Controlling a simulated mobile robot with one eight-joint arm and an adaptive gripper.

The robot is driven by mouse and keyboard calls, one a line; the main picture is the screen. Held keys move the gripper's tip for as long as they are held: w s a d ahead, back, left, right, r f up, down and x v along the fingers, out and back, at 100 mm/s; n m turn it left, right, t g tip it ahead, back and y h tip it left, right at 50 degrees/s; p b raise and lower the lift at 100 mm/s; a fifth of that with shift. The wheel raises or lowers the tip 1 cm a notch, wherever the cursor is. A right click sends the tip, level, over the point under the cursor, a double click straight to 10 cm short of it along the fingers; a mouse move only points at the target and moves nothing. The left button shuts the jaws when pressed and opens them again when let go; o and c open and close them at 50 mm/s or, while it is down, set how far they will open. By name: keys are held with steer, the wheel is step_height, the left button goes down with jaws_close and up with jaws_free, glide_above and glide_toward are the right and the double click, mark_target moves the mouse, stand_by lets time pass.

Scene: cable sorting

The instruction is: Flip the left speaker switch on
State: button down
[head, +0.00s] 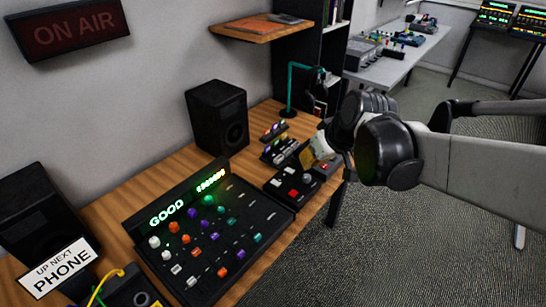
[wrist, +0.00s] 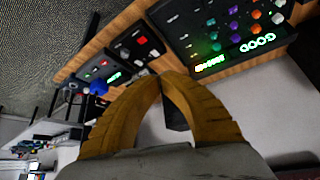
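The left speaker (head: 40,215) is a black box at the left edge of the head view, partly hidden by a white card. The right speaker (head: 217,118) is a similar black box at the back of the wooden desk. I cannot make out a switch on either one. My gripper (head: 316,152) is over the right part of the desk, well away from the left speaker. In the wrist view its two yellow-brown fingers (wrist: 162,77) curve together and their tips meet. Nothing shows gripped between the tips.
A black mixer (head: 205,235) with coloured knobs and a lit GOOD display lies on the desk (head: 165,180). A smaller button panel (head: 292,188) lies beside it. The "UP NEXT PHONE" card (head: 60,267) and a yellow cable (head: 105,283) are near the left speaker. A wall shelf (head: 258,30) overhangs the back.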

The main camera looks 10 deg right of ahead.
steer(key=w+f+n+y, duration=0.2)
steer(key=w+f+n, duration=0.2)
steer(key=w+f, duration=1.1)
steer(key=w, duration=0.3)
steer(key=shift+d+f+n+g+y+p, duration=0.2)
steer(key=shift+f+n+g+y+p, duration=0.1)
steer(key=shift+n+y+p, duration=0.1)
steer(key=b, duration=0.4)
glide_above(276, 180)
steer(key=s+d, duration=0.1)
steer(key=s, duration=0.1)
steer(key=f, duration=0.8)
steer(key=shift+w, duration=0.25)
step_height(276, 180, down, 2)
steer(key=shift+f+b, duration=0.25)
steer(key=shift+b, duration=0.2)
steer(key=shift+s+d+f, duration=0.15)
steer(key=shift+f, duration=0.45)
steer(key=shift+b, duration=0.3)
